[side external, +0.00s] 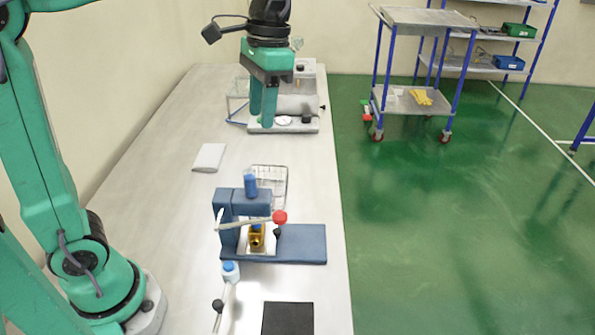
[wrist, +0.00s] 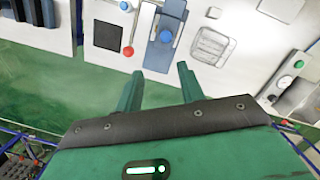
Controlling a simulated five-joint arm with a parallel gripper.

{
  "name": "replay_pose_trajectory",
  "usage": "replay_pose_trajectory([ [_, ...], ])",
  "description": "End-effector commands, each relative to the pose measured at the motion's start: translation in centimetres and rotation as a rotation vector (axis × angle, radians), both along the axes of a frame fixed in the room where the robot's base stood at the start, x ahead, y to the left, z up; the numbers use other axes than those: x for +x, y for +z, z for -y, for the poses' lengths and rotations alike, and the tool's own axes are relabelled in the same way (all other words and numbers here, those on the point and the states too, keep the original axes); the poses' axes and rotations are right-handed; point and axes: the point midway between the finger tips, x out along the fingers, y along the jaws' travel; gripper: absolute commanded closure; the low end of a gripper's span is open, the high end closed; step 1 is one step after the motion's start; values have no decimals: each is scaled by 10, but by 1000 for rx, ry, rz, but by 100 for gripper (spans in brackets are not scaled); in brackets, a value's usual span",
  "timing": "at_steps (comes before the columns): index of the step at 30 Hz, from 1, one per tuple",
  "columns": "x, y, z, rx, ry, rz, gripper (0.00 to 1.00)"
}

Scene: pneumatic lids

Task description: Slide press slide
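The blue press (side external: 231,240) stands on the bench on a flat blue base (side external: 303,243). It has a blue cylinder (side external: 251,183) on top and a lever ending in a red knob (side external: 280,217). A brass-coloured piece (side external: 257,237) sits under its head, with a small black knob (side external: 278,233) beside it. In the wrist view the press (wrist: 163,50) and red knob (wrist: 128,51) lie beyond my fingertips. My gripper (side external: 261,119) is at the far part of the bench, behind and apart from the press. Its fingers (wrist: 159,69) are apart with nothing between them.
A wire basket (side external: 272,180) stands just behind the press. A white block (side external: 209,157) lies to its left, a blue-capped lever (side external: 230,272) and black pad (side external: 288,319) in front. A grey device (side external: 297,105) is near my gripper. The bench's right edge drops to green floor.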

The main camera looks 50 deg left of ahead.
Motion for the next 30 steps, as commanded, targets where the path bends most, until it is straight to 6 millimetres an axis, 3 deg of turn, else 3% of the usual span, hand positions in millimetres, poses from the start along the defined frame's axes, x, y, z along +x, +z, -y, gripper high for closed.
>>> replay_pose_trajectory([
  [6, 21, -8, 13, 13, -46, -107, 61],
  [22, 43, -22, 29, 30, -100, -236, 61],
  [30, 42, -62, 28, 30, -99, -238, 61],
])
